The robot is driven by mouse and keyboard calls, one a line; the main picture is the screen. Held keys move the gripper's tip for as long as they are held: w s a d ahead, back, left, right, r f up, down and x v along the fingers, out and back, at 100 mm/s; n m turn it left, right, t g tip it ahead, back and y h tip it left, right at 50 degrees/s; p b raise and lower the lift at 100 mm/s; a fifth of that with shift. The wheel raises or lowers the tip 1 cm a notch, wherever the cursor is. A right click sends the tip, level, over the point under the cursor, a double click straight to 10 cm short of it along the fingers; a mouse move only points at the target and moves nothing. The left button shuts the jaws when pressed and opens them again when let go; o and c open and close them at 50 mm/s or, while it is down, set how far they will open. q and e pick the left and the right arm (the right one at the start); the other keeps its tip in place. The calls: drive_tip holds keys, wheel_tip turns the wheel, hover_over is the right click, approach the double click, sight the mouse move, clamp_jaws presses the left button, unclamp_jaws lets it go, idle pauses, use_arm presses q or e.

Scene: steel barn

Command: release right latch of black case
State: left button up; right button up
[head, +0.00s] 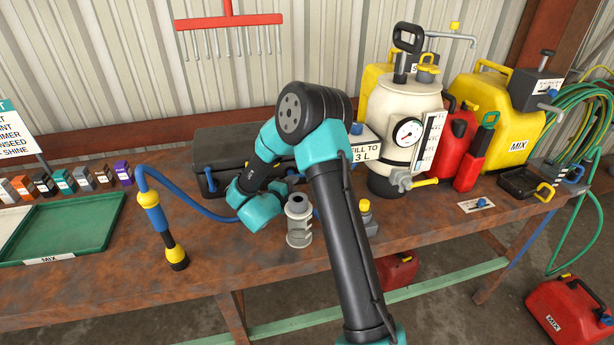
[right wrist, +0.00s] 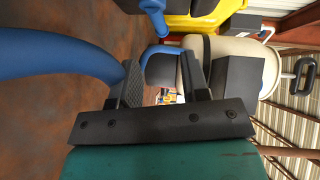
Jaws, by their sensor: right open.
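The black case (head: 222,142) lies at the back of the bench in the head view, partly hidden behind my right arm. A small blue latch (head: 210,181) shows at its left front; the right latch is hidden behind my arm or not clearly distinguishable in the head view. My right gripper (right wrist: 164,78) is open, its two dark fingers apart in the right wrist view. A bent blue piece (right wrist: 162,58) shows between and beyond the fingers; I cannot tell whether it is the latch or touches them. My left gripper is not in view.
A blue hose (head: 205,212) runs from a yellow-ended wand (head: 163,226) towards my arm and passes close in the wrist view (right wrist: 55,55). A grey fitting (head: 299,222) stands in front. A beige sprayer (head: 388,110) stands right; a green tray (head: 75,228) lies left.

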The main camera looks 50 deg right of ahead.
drive_tip(key=x, duration=0.9)
drive_tip(key=shift+d, duration=0.15)
clamp_jaws()
